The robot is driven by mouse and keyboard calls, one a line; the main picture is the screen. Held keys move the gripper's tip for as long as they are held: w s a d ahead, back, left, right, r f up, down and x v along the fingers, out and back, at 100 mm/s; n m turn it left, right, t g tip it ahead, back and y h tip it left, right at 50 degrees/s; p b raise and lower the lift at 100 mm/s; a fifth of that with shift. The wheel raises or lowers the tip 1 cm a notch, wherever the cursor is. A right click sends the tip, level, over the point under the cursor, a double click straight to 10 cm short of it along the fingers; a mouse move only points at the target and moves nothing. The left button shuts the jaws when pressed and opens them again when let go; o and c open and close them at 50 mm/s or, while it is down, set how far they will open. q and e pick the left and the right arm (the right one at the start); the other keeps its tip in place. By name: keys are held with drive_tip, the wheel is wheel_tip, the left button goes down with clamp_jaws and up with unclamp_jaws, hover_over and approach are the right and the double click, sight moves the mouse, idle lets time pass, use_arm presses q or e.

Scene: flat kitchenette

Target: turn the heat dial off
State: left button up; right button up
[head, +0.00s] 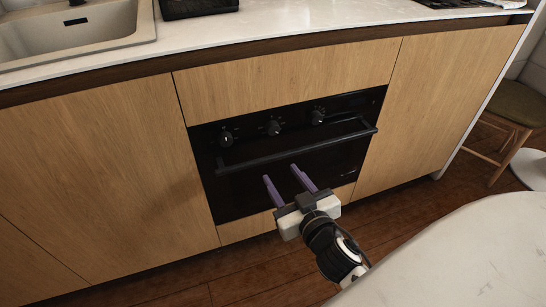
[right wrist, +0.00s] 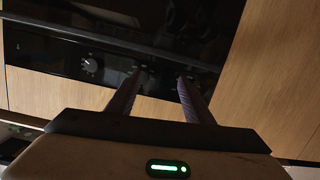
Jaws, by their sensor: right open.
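A black built-in oven (head: 290,180) has three dark dials along its top panel: a left dial (head: 226,138), a middle dial (head: 274,127) and a right dial (head: 318,117). I cannot tell from markings which one sets the heat. My right gripper (head: 281,173) is open and empty in front of the oven, its purple fingers pointing toward the door, below the dials in the head view. In the right wrist view, one dial (right wrist: 90,65) shows clearly left of the open fingers (right wrist: 160,76); the fingertips overlap the other dark panel details. My left gripper is out of view.
A long bar handle (head: 295,150) crosses the oven door below the dials. Wooden cabinets (head: 100,170) flank the oven. Above are a counter with a sink (head: 70,35) and a black item (head: 198,8). A pale rounded table (head: 460,255) stands at lower right, near my arm.

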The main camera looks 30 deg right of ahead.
sight(274, 131)
drive_tip(key=w+d, duration=0.2)
drive_tip(key=w, duration=0.2)
drive_tip(key=w+d+r+t+h+b, duration=0.1)
drive_tip(key=w+d, duration=0.1)
drive_tip(key=w, duration=0.2)
drive_tip(key=w+d+r+t, duration=0.1)
drive_tip(key=w+d, duration=0.1)
drive_tip(key=w, duration=0.2)
drive_tip(key=shift+r+m+h+b, duration=0.25)
drive_tip(key=shift+m+h+b, duration=0.15)
drive_tip(key=c, duration=1)
drive_tip(key=shift+a, duration=0.1)
drive_tip(key=shift+c, duration=0.2)
